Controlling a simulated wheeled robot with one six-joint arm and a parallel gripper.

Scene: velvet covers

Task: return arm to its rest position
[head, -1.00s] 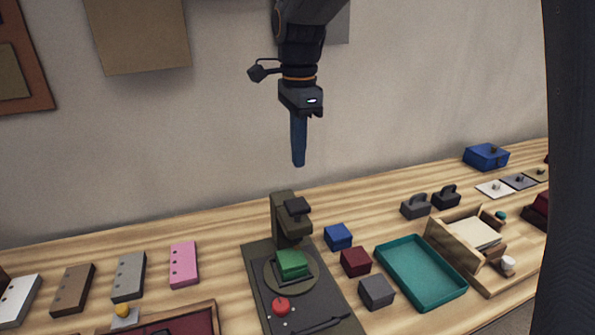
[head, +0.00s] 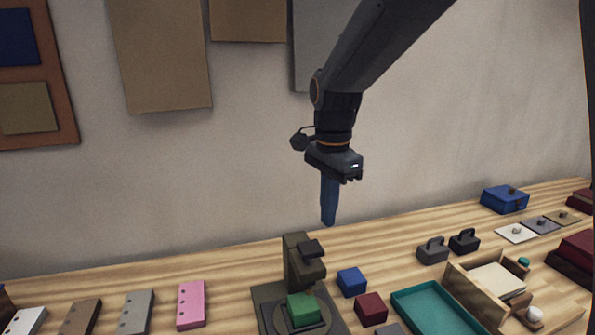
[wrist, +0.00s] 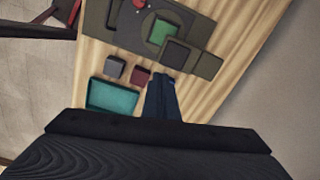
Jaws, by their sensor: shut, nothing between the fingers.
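My gripper (head: 328,222) hangs from my dark arm, pointing down, in the air above the back of the wooden table (head: 240,268). Its blue fingers are together with nothing between them. It is apart from everything on the table. Below it and a little to the left stands an olive press-like device (head: 297,262) with a green block (head: 303,308) on its round plate. In the wrist view my gripper (wrist: 162,78) shows from behind, with the device's green block (wrist: 160,32) beyond it.
A blue block (head: 351,282), a dark red block (head: 370,308) and a teal tray (head: 435,310) lie right of the device. A wooden box (head: 480,300) and two dark handled blocks stand farther right. Several coloured plates, one pink (head: 191,304), lie left. A wall with panels is behind.

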